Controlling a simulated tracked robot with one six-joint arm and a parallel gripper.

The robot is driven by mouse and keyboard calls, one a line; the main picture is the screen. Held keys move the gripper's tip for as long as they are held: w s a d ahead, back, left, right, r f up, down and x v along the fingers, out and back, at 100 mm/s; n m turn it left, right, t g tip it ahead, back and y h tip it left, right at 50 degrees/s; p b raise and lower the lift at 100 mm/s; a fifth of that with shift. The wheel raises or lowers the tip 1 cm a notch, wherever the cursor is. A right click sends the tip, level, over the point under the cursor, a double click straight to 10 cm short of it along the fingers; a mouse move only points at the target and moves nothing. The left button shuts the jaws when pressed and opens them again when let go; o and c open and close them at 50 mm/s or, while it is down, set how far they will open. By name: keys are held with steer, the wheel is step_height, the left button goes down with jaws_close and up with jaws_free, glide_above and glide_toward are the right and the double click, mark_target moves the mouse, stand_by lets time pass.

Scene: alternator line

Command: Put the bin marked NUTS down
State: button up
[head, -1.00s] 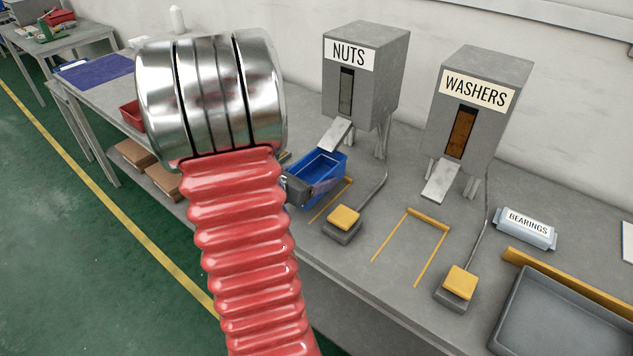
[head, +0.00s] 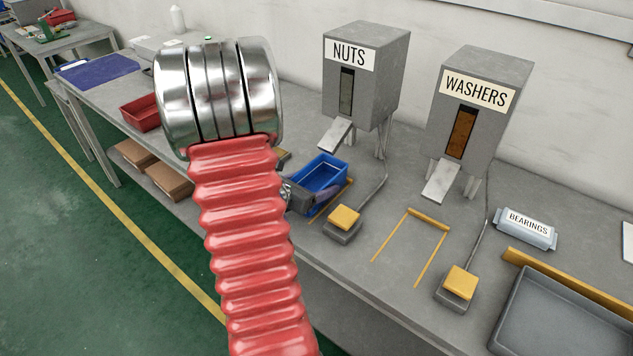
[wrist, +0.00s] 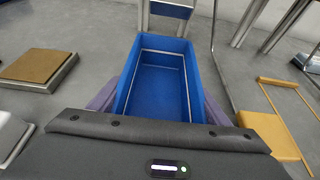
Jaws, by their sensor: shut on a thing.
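The blue bin (head: 322,172) is in my gripper at the foot of the dispenser marked NUTS, just in front of its chute (head: 336,135). No mark shows on the bin itself. In the wrist view the bin (wrist: 160,88) looks upright and empty, with my gripper's purple fingers (wrist: 160,108) along its two sides. In the head view my gripper (head: 308,196) is partly hidden by my arm. The bin is above or on the yellow floor-mark outline (head: 338,196) on the bench; I cannot tell if its base touches.
A yellow pedal block (head: 344,219) stands just right of the bin. The WASHERS dispenser (head: 480,110) stands further right, with an empty yellow outline (head: 428,219) before it. A red bin (head: 141,113) is at the left, and a grey tray (head: 560,285) at the right.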

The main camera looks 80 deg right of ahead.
steer(key=shift+f, duration=0.1)
steer(key=o, duration=1.2)
steer(key=shift+c, duration=0.2)
steer(key=shift+w+a+r, duration=0.25)
steer(key=shift+a+r, duration=0.1)
steer(key=shift+a, duration=0.1)
steer(key=v, duration=1.1)
